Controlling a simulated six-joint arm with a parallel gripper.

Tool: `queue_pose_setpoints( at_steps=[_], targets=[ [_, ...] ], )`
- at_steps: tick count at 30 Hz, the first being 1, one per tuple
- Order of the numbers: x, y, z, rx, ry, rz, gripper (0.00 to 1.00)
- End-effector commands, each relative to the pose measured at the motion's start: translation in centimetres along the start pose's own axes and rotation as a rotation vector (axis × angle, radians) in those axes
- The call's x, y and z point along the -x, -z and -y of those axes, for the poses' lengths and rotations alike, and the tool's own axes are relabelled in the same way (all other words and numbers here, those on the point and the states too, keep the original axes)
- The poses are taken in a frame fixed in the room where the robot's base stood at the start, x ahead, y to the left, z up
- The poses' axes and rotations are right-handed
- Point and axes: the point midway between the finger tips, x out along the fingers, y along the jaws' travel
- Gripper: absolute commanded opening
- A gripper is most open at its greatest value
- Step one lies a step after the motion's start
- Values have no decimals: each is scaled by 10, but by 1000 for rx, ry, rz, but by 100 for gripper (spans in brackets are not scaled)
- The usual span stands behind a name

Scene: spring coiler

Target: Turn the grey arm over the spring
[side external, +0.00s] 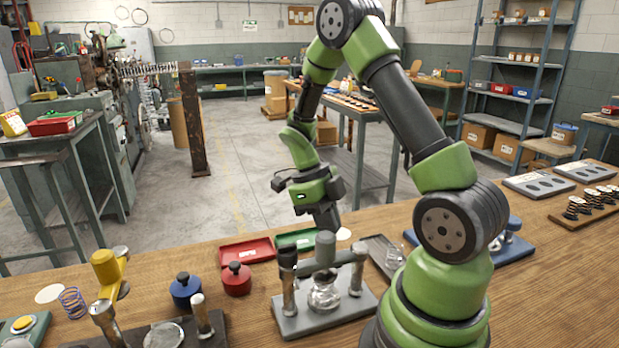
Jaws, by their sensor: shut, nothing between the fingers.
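The grey arm (338,261) is a bar with an upright knob on top, on a grey-based fixture (303,325). It reaches across between a right post (357,272) and a dark-topped left post (287,268). Under its middle sits a shiny, silvery round piece (323,295), which looks like the spring; its coils are too small to make out. My gripper (328,222) points down just behind and above the grey arm's knob, seemingly apart from it. Its fingers look shut and hold nothing.
A yellow-armed fixture (106,268) stands at left near a blue coil (73,302). Blue (185,289) and red (236,279) knobbed pots stand left of the grey fixture. Red (246,250) and green (297,238) trays lie behind. A blue-based fixture (513,250) is at right.

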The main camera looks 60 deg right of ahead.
Motion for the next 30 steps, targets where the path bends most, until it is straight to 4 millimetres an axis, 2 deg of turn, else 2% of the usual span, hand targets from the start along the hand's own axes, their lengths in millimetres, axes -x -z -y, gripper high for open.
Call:
queue_pose_setpoints(
  at_steps=[1,9,15,21,30],
  targets=[
    [6,-7,2,-1,2,4,0],
    [67,-4,6,0,3,6,0],
    [93,-4,8,0,1,2,0],
    [102,-3,9,0,0,1,0],
    [102,-3,9,0,0,0,0]
  ],
)
